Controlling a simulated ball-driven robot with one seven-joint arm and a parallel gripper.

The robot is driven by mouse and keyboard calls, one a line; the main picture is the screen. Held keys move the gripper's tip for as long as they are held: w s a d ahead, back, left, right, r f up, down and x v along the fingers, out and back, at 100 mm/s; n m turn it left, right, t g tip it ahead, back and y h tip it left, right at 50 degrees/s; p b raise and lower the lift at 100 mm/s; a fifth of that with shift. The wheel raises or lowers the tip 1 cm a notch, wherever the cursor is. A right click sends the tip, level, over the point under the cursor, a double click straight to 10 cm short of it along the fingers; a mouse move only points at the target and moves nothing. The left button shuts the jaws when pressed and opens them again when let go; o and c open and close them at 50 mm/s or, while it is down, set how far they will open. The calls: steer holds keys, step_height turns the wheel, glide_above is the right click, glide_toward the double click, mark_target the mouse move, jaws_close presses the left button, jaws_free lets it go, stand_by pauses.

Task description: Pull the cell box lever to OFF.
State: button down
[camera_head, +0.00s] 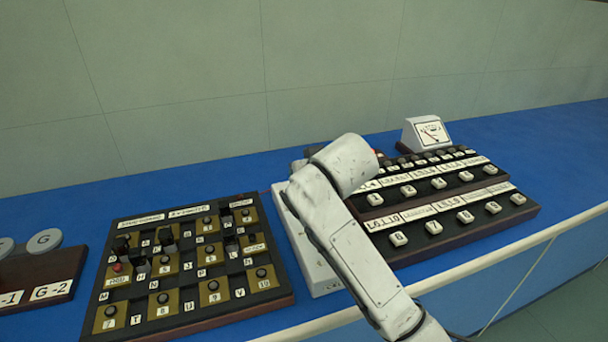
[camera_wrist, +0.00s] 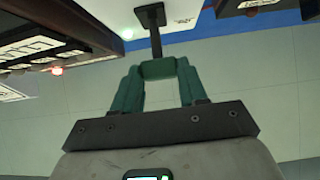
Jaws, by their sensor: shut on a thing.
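The cell box is a white box (camera_head: 300,245) between the two dark panels, mostly hidden behind my arm in the head view. In the wrist view its white face (camera_wrist: 185,14) shows at the top, with a small green light near its edge. A black lever (camera_wrist: 154,35) with a square black base sticks out from it towards my gripper (camera_wrist: 158,68). The green fingers are closed at the lever's outer end, whose tip is hidden between them. The head view hides my gripper and the lever behind my arm. The lever's ON and OFF marks cannot be read.
A dark panel with yellow squares and knobs (camera_head: 187,265) lies to the left. A stepped panel with labelled keys (camera_head: 450,220) lies to the right, a white meter (camera_head: 427,133) behind it. The blue bench (camera_head: 545,150) is clear at the far right; a wall stands behind.

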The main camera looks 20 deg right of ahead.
steer(key=shift+s+f+t+b, duration=0.2)
steer(key=shift+s+t+b, duration=0.1)
steer(key=shift+t, duration=0.1)
steer(key=c, duration=0.6)
jaws_free()
steer(key=shift+s+r, duration=0.1)
steer(key=p+v, duration=0.1)
steer(key=v, duration=0.9)
steer(key=shift+s, duration=0.3)
